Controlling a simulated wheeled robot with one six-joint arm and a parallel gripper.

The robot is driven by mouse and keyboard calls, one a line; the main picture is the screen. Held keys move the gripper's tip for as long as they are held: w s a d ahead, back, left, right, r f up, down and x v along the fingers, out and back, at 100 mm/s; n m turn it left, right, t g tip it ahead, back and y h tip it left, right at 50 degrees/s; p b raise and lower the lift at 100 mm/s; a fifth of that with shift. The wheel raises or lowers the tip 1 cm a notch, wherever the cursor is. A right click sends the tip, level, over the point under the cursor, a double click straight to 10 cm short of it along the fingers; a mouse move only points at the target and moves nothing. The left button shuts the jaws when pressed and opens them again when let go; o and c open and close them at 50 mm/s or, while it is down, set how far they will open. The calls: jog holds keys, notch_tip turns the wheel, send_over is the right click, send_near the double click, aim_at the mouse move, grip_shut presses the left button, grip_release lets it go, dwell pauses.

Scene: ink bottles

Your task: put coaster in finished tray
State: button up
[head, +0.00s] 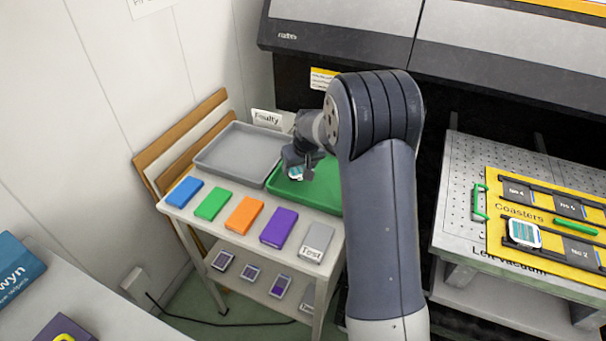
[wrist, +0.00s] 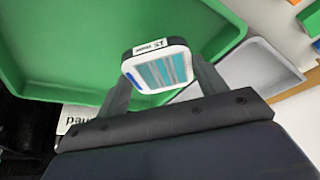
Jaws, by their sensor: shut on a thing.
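A white-rimmed coaster with teal stripes (head: 296,174) is held in my gripper (head: 301,160) over the left part of the green tray (head: 325,186). In the wrist view the coaster (wrist: 158,68) sits between the two fingertips (wrist: 163,84), with the green tray (wrist: 85,50) beyond it. My gripper is shut on the coaster. The coaster appears above the tray floor; the exact gap cannot be told. My arm hides the right part of the green tray in the head view.
A grey tray (head: 238,153) stands left of the green tray, near a "Faulty" label (head: 266,120). Colored blocks, including an orange one (head: 244,214), line the table's front. At right, another coaster (head: 523,233) lies on a yellow board (head: 500,238). The visible green tray floor is clear.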

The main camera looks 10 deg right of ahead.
aim_at(301, 172)
jog(key=shift+f, duration=1.9)
jog(key=o, duration=1.2)
jog(key=shift+c, duration=0.2)
jog(key=shift+r, duration=0.2)
jog(key=v, duration=1.1)
jog(key=shift+s+r, duration=0.25)
jog(key=shift+r, duration=0.1)
